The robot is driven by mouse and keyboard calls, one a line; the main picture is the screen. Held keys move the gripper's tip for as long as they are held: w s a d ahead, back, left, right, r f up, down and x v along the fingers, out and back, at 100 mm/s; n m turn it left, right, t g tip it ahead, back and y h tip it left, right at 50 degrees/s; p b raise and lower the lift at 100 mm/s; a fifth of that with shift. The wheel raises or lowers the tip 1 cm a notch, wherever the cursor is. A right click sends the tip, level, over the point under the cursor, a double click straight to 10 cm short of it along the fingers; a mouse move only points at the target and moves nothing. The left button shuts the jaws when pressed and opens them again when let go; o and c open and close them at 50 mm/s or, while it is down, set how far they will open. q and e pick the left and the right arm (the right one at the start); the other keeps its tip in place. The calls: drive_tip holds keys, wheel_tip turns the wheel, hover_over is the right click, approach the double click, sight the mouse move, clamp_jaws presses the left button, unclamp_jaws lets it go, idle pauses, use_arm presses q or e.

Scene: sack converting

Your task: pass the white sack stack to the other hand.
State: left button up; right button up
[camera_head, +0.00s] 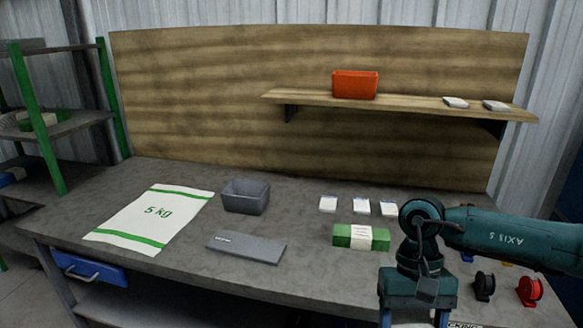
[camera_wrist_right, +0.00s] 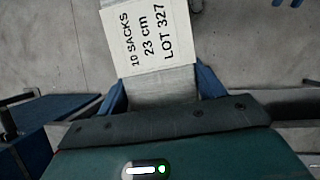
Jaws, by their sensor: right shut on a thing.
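The white sack stack (camera_wrist_right: 162,86) carries a white label (camera_wrist_right: 145,40) reading "10 SACKS 23 cm LOT 327" in the right wrist view. My right gripper (camera_wrist_right: 163,88) is shut on it, with a blue finger on each side of the stack. My left gripper is not in view in either frame.
On the bench (camera_head: 190,270) lie a "5 kg" sack (camera_head: 155,213), a grey bin (camera_head: 245,198), a flat grey box (camera_head: 246,248), several small white packs (camera_head: 361,205) and a green banded bundle (camera_head: 360,237). Black (camera_head: 484,286) and red (camera_head: 530,291) spools sit right of my right gripper.

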drive_tip(key=shift+w+d+n, duration=0.15)
drive_tip(key=shift+d+n, duration=0.1)
drive_tip(key=shift+n, duration=0.15)
drive_tip(key=shift+r, duration=0.1)
